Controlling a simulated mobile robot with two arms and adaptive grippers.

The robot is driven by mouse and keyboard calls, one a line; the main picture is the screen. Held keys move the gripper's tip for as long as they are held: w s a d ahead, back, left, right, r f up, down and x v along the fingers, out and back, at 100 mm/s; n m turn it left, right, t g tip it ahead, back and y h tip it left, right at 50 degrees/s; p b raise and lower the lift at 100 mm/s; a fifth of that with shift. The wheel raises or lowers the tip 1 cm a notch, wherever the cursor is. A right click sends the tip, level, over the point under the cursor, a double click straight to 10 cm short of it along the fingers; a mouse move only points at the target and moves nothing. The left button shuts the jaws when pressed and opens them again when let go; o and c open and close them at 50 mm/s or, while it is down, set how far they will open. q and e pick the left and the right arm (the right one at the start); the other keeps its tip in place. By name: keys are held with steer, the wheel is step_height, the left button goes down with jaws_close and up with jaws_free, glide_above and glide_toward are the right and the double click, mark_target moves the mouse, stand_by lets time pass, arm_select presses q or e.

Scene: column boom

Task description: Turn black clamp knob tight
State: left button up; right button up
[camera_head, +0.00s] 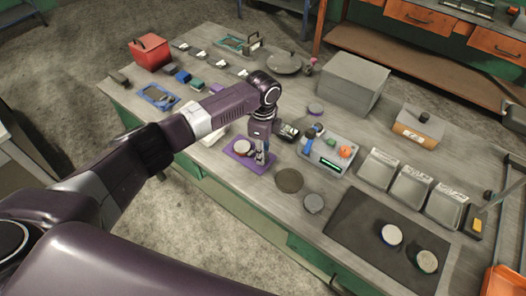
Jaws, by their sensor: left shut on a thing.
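A small stand with a purple base plate (241,166) is on the workbench near its front edge, left of the picture's middle. A pale round disc (242,147) sits on the plate. My left gripper (262,157) points down over the right part of this plate, at the stand's post. It is shut on a small part there, which appears to be the black clamp knob; fingers and wrist hide most of it. A black part (288,132) shows just right of the gripper. The right gripper is not in view.
Grey trays (410,186) and a dark mat (360,228) are on the right.

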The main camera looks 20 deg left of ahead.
arm_select(q)
steer(key=shift+m, duration=0.4)
steer(key=o, duration=1.2)
steer(key=shift+c, duration=0.2)
steer(key=shift+r, duration=0.1)
step_height(320, 180, up, 12)
